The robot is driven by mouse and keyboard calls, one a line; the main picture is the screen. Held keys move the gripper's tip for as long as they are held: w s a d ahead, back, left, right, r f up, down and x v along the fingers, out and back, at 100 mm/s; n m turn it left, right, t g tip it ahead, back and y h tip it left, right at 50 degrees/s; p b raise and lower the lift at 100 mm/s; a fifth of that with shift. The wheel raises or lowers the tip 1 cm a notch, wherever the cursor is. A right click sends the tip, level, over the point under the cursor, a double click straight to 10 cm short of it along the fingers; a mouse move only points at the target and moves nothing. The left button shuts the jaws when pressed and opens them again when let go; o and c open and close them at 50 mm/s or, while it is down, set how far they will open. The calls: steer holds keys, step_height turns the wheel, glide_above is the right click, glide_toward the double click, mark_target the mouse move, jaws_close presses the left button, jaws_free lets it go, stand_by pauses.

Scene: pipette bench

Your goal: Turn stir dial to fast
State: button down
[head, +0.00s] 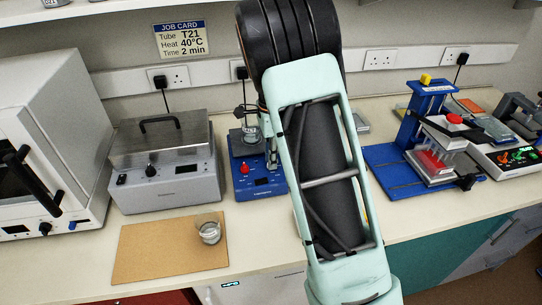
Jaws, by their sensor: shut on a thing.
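A blue stirrer hotplate (259,188) stands on the bench left of centre, partly covered on its right by my arm. It has a red dial (244,168) and a small dark display (263,181) on its front. I cannot read any dial marking or setting. A second dial on the right is not visible; my arm covers that side. A small glass vessel (250,133) sits on the plate top. My gripper is hidden behind my arm, so its fingers and what they touch do not show.
A grey lidded bath (167,190) and a white oven (45,95) stand to the left. A glass beaker (209,230) sits on a cork mat (140,262) in front. A blue stand (405,150) with other equipment is on the right. A job card (181,39) hangs on the wall.

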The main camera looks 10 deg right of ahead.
steer(key=shift+m, duration=0.4)
steer(key=c, duration=1.8)
jaws_free()
step_height(320, 180, up, 12)
